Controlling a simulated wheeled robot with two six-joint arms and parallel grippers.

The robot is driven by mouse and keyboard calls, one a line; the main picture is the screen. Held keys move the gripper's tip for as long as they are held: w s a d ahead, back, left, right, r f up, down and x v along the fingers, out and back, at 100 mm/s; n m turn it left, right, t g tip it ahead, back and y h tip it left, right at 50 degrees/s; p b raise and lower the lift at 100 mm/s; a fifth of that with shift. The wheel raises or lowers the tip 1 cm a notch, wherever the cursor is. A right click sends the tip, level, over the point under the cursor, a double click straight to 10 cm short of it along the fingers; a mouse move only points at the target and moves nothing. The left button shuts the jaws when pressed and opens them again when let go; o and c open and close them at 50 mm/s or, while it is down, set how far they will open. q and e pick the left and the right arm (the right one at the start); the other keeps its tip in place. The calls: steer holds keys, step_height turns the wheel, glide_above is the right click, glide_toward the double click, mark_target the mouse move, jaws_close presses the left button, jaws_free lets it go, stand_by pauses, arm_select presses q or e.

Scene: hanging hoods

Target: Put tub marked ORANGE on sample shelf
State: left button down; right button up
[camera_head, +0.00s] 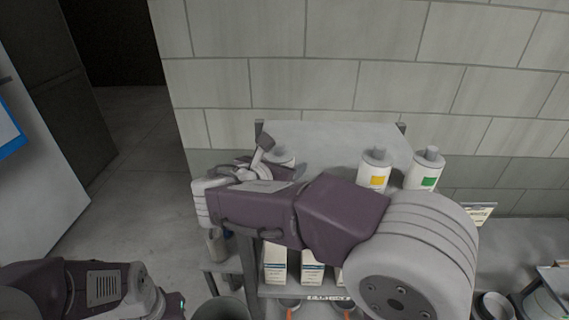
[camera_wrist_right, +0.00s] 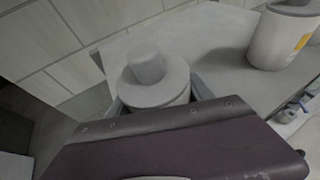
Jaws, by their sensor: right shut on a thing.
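My right gripper (camera_head: 279,162) is shut around a white tub with a grey cap (camera_head: 283,154), at the left end of a grey shelf top. In the right wrist view the held tub (camera_wrist_right: 152,77) stands between the fingers, cap up; its label is hidden. A second white tub (camera_head: 375,169) with a yellow-orange label patch stands right of it, and a third tub (camera_head: 424,170) has a green patch. Their lettering is too small to read. My left arm shows at the lower left, but its gripper is out of sight.
The grey shelf top (camera_head: 335,135) has bare room between the held tub and the yellow-orange one. White labelled boxes (camera_head: 275,262) stand on a lower level. A block wall is close behind. A bench with dishes (camera_head: 495,305) is at the right.

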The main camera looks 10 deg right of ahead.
steer(key=o, duration=0.9)
steer(key=shift+o, duration=0.7)
steer(key=shift+s, duration=0.2)
steer(key=shift+a+r, duration=0.1)
steer(key=shift+a, duration=0.05)
steer(key=b+v, duration=0.2)
steer(key=v, duration=0.9)
steer(key=shift+s+a, duration=0.15)
steer(key=shift+s, duration=0.15)
